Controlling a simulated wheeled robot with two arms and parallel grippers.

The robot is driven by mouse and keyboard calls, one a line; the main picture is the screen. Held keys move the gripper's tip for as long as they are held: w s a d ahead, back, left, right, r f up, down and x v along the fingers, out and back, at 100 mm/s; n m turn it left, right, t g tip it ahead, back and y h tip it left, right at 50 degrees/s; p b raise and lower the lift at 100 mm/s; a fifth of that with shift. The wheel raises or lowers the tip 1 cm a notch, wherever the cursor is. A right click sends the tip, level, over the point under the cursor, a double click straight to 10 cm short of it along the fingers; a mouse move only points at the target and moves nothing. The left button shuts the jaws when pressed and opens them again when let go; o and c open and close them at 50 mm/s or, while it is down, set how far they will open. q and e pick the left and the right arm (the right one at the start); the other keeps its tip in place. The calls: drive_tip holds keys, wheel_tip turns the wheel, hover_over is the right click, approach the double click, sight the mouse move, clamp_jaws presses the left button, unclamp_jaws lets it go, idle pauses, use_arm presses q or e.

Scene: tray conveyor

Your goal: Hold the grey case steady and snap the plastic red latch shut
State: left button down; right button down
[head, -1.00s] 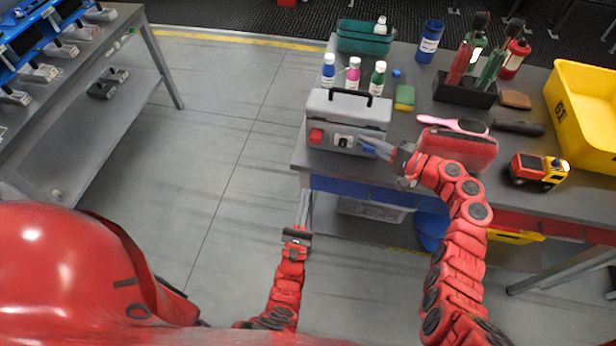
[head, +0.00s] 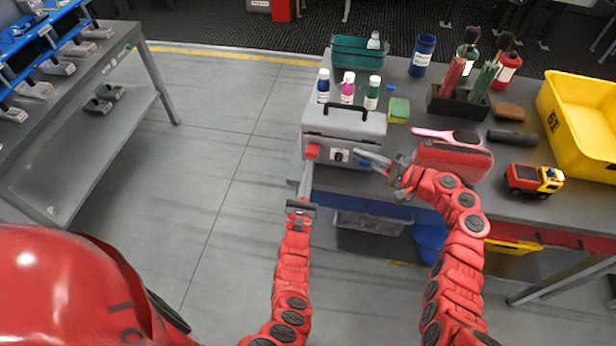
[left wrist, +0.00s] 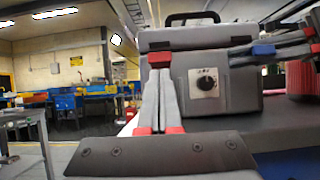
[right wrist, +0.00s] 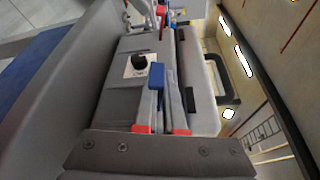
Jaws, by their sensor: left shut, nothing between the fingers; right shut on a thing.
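The grey case (head: 345,122) stands closed on the grey table's near left corner, its black handle (head: 348,106) on top. The red latch (head: 312,151) is at the left of its front face; it also shows in the left wrist view (left wrist: 159,60). My left gripper (head: 307,166) is shut and empty, pointing up, its tips right at the red latch's lower edge. A blue latch (right wrist: 157,76) is at the front's right side. My right gripper (head: 358,157) is shut on the blue latch. Whether the red latch is fully closed I cannot tell.
Bottles (head: 347,88) and a green teal bin (head: 358,52) stand behind the case. A sponge (head: 399,110), pink-handled brush (head: 440,135), toy truck (head: 534,179) and yellow crate (head: 582,125) lie to the right. Floor left of the table is clear.

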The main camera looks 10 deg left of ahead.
use_arm(q)
drive_tip(key=shift+r, duration=0.2)
drive_tip(key=shift+w+d+r, duration=0.1)
drive_tip(key=shift+d, duration=0.05)
